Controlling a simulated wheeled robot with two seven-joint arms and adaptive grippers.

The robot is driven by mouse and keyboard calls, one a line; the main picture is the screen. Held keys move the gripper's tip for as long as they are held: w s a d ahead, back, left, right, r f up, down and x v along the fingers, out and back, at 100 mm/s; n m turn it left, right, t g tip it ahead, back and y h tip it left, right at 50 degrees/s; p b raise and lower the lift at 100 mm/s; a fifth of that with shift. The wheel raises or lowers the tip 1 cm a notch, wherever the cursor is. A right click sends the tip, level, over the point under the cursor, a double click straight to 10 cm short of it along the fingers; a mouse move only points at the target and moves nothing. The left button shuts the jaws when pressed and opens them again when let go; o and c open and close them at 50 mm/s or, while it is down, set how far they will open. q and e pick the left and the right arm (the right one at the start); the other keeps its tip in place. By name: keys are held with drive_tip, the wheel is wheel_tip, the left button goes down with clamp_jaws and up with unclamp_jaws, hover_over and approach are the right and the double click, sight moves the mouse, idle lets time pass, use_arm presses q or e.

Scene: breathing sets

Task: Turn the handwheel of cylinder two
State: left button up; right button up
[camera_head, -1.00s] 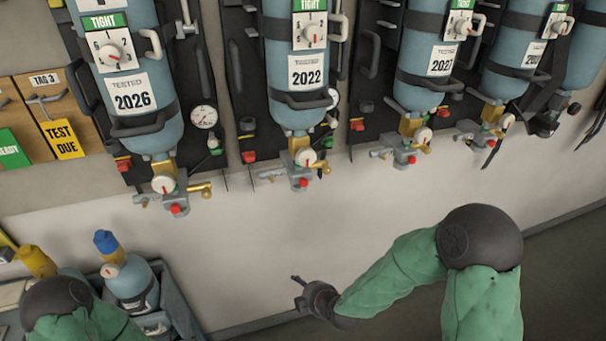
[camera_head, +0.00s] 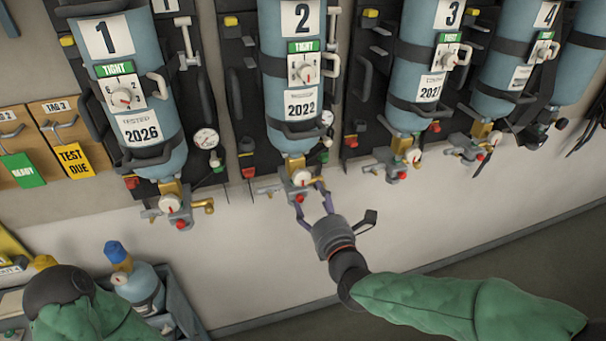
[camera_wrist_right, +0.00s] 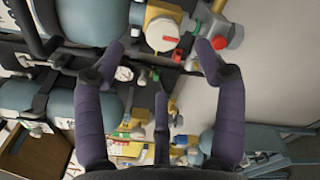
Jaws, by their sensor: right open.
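Cylinder two (camera_head: 285,130) is a blue cylinder strapped upright to a black backplate, with a "2" label, a green TIGHT tag and a 2022 label. Its handwheel (camera_head: 301,177) is a round white knob with a red mark, on the brass and grey valve at the bottom. My right gripper (camera_head: 314,200) is open just below and right of this handwheel. In the right wrist view a white handwheel (camera_wrist_right: 162,34) lies between and beyond the spread purple fingertips (camera_wrist_right: 162,48); contact cannot be told. My left arm shows at the lower left, but its gripper is out of view.
Cylinder one (camera_head: 150,150) hangs to the left and cylinder three (camera_head: 408,110) to the right, with similar valves. A red knob (camera_head: 299,198) sits below the handwheel. A grey crate (camera_head: 182,305) stands lower left. The wall below the valves is clear.

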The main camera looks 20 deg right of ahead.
sight(304, 178)
drive_tip(key=w, duration=1)
drive_tip(key=shift+a+f, duration=0.1)
drive_tip(key=shift+a, duration=0.1)
drive_tip(key=c, duration=1.1)
